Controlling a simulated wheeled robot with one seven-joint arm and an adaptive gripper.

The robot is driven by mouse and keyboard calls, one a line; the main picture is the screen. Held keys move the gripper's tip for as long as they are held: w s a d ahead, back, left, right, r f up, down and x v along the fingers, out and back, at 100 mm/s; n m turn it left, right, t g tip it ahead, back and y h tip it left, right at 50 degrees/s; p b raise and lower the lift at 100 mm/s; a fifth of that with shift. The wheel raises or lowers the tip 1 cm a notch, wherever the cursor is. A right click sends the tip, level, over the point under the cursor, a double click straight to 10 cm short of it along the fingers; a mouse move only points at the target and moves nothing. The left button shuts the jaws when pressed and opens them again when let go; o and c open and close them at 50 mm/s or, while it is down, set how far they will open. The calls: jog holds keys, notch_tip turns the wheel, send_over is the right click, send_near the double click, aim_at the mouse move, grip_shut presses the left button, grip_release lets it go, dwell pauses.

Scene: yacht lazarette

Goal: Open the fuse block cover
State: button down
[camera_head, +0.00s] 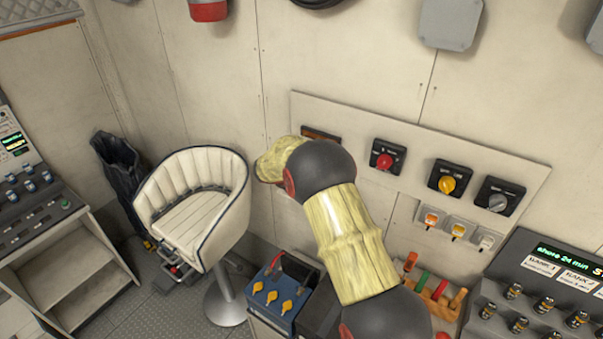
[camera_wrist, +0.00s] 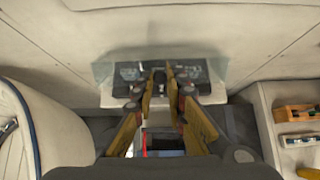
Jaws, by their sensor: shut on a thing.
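The fuse block (camera_wrist: 124,88) shows in the wrist view as a dark block on the light wall, upper middle. A clear, see-through cover (camera_wrist: 219,74) spreads over it and past both its sides. My gripper (camera_wrist: 160,88) reaches to the middle of it, its two yellow fingers close together on a small dark piece of the cover. The fingers hide the middle of the block, and I cannot tell how far the cover is tilted. In the head view my arm hides the block and the fingertips.
A white seat (camera_head: 199,200) stands left of my arm. A blue box (camera_head: 272,300) with yellow keys and a red handle sits low beside it. A wall panel (camera_head: 430,145) with knobs is right. A rack with coloured handles (camera_head: 428,288) and a console (camera_head: 540,290) stand lower right.

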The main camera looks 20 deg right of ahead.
jog(key=shift+w+d+r+g+y+p, duration=0.25)
jog(key=shift+d+r+g+y+p, duration=0.25)
jog(key=shift+p, duration=1.15)
jog(key=shift+w+d+r+g+y+p, duration=0.15)
jog(key=shift+r+y+p, duration=0.4)
jog(key=shift+p, duration=1.05)
jog(key=d+r+y+p, duration=0.1)
jog(key=p, duration=0.1)
jog(key=shift+w+g+p, duration=0.3)
jog(key=shift+w+g, duration=0.05)
jog(key=shift+w, duration=0.05)
jog(key=shift+w+d+r+g+y+p, duration=0.35)
jog(key=shift+w+d+g+y, duration=0.05)
jog(key=shift+d+y, duration=0.2)
jog(key=shift+w+d+r+g+y+p, duration=0.3)
jog(key=shift+w+d+g+y+p, duration=0.1)
jog(key=shift+d+y, duration=0.2)
jog(key=c, duration=2)
grip_release()
jog(key=shift+d, duration=0.1)
jog(key=shift+o, duration=0.9)
jog(key=shift+o, duration=0.3)
jog(key=shift+r, duration=0.1)
